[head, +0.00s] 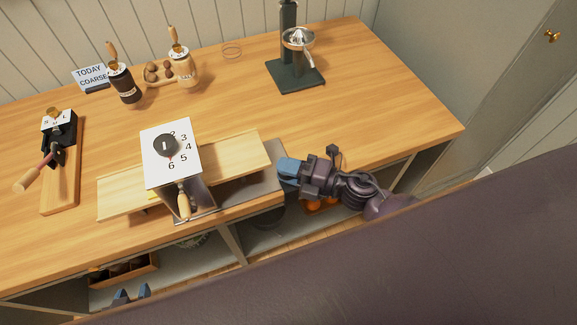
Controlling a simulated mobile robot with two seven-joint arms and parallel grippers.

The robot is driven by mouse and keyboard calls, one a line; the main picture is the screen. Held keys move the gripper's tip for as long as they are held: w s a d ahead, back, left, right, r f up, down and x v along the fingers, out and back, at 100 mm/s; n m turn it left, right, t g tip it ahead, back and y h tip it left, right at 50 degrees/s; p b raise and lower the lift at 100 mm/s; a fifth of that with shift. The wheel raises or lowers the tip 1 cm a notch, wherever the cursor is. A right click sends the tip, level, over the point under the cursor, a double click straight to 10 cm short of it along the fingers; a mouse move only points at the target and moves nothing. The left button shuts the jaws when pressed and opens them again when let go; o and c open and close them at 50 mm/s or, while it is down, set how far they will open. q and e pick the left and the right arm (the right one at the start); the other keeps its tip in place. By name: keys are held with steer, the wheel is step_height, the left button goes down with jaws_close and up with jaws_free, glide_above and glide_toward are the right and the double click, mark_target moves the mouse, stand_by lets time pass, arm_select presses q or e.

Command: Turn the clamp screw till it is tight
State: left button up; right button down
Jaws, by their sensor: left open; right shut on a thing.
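A white-topped grinder (158,150) with a dial and numbers stands near the table's front edge, over a pale wooden board (240,152) and a grey plate (262,183). A wooden handle (184,203) hangs at its front. I cannot make out the clamp screw; the grinder and table edge may hide it. My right gripper (284,170) comes in from the right at the grey plate's right end and appears shut on it; the contact is partly hidden by the fingers. My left gripper (132,296) is open, low in front of the table, with only its blue fingertips showing.
A second grinder on a board (62,180) is at the left. Two hand mills, a small sign (92,77) and a juicer (297,60) stand at the back. Shelves under the table hold a wooden box (122,270). The table's right part is clear.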

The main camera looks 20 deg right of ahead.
steer(key=shift+m+t+h, duration=0.4)
steer(key=shift+t, duration=0.1)
arm_select(q)
steer(key=shift+w+r, duration=0.4)
steer(key=shift+r, duration=0.25)
steer(key=shift+w+r, duration=0.1)
arm_select(e)
steer(key=c, duration=1)
jaws_free()
steer(key=shift+o, duration=0.2)
steer(key=shift+s+d, duration=0.1)
